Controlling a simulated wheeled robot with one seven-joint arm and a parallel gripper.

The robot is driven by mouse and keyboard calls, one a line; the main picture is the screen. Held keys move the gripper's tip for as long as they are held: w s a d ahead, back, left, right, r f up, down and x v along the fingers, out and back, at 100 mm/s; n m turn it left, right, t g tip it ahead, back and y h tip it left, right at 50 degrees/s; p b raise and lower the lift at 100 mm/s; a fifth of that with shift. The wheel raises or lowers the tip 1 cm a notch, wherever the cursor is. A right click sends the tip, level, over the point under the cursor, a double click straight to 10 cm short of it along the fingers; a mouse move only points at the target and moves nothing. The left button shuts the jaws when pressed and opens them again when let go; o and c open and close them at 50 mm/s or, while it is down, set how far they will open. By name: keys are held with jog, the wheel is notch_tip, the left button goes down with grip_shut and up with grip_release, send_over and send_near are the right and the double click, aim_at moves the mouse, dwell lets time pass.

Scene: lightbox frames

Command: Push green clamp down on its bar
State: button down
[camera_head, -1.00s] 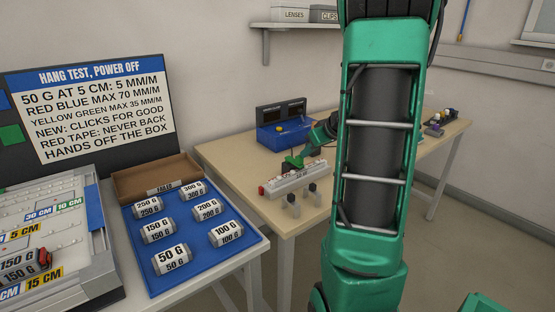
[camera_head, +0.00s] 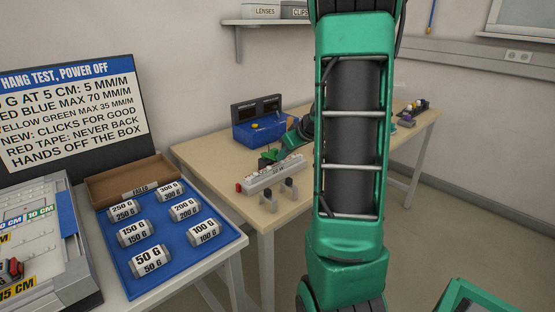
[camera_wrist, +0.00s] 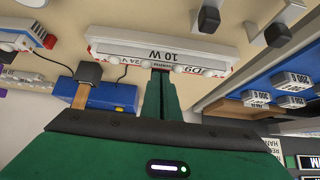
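My gripper (camera_wrist: 161,82) shows in the wrist view with its two green fingers together and nothing visible between them. Its tips are at the near edge of a white bar-shaped unit (camera_wrist: 165,51) labelled 10 W and 24 V; I cannot tell if they touch. In the head view the small green fingers (camera_head: 270,156) are just behind the same white unit (camera_head: 272,176) on the wooden table. I cannot make out a separate green clamp; it may be hidden or outside the views.
A blue box with dark displays (camera_head: 262,133) stands behind the white unit. A blue tray (camera_head: 130,258) of labelled weights is at the left. My arm hides part of the table.

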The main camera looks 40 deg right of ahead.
aim_at(274, 150)
jog(key=w+r, duration=0.2)
jog(key=r, duration=0.1)
jog(key=shift+a, duration=0.35)
jog(key=shift+s+r, duration=0.2)
jog(key=shift+s, duration=0.5)
jog(key=s+f, duration=0.1)
jog(key=s, duration=0.8)
jog(key=shift+s+d+f, duration=0.15)
jog(key=shift+s+f, duration=0.2)
